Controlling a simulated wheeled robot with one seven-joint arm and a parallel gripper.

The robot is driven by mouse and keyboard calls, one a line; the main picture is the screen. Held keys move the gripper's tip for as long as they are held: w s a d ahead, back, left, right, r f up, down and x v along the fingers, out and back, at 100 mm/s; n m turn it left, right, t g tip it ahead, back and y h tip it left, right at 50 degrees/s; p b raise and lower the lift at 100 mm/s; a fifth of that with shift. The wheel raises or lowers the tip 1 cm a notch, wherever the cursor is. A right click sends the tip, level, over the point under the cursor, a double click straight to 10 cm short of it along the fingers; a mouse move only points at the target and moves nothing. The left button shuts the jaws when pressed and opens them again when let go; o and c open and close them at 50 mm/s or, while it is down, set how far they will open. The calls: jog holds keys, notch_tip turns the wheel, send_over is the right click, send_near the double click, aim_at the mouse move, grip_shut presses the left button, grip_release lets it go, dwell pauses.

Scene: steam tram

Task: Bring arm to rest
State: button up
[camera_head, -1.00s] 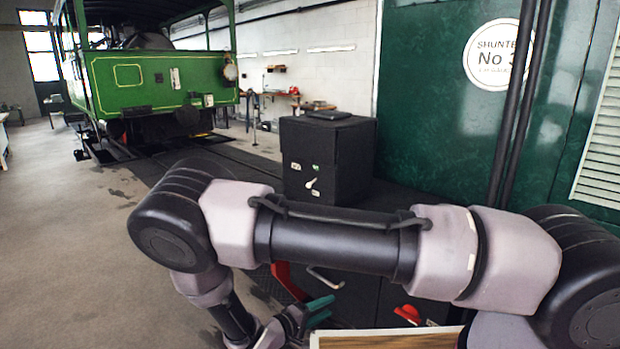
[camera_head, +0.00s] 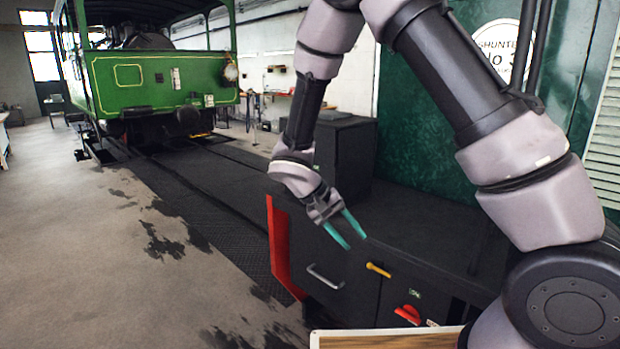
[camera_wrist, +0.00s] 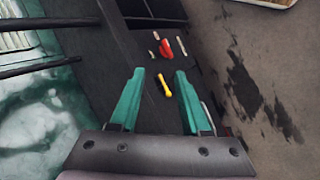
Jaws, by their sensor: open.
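My gripper (camera_head: 346,231) has teal fingers and hangs from my raised arm in the head view, over the front edge of the black bench-like unit (camera_head: 425,232). The wrist view shows the two fingers (camera_wrist: 160,105) spread apart with nothing between them. Beyond the fingertips, a yellow lever (camera_wrist: 163,86) and a red knob (camera_wrist: 166,49) show on the unit's front. The same yellow lever (camera_head: 378,269) and red knob (camera_head: 408,314) are below and to the right of my gripper in the head view. My gripper appears apart from them.
A black box (camera_head: 345,160) stands on the unit behind my arm. A wooden-topped board (camera_head: 390,340) is at the bottom. A green tram (camera_head: 160,82) stands at the back left.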

jog(key=s+d+r+m+y, duration=0.1)
jog(key=d+r+m+y, duration=0.2)
jog(key=r, duration=0.6)
jog(key=s+d+r+y, duration=0.1)
jog(key=d+r+y, duration=0.4)
jog(key=r, duration=0.4)
jog(key=s+d+r+m+t, duration=0.1)
jog(key=s+d+r+t, duration=0.2)
jog(key=r, duration=0.3)
jog(key=s+d+r+m+t+y, duration=0.1)
jog(key=s+d+r+t, duration=0.2)
jog(key=s+r, duration=0.3)
jog(key=shift+s+d+r+t, duration=0.25)
jog(key=shift+d+t, duration=0.15)
jog(key=shift+d, duration=0.2)
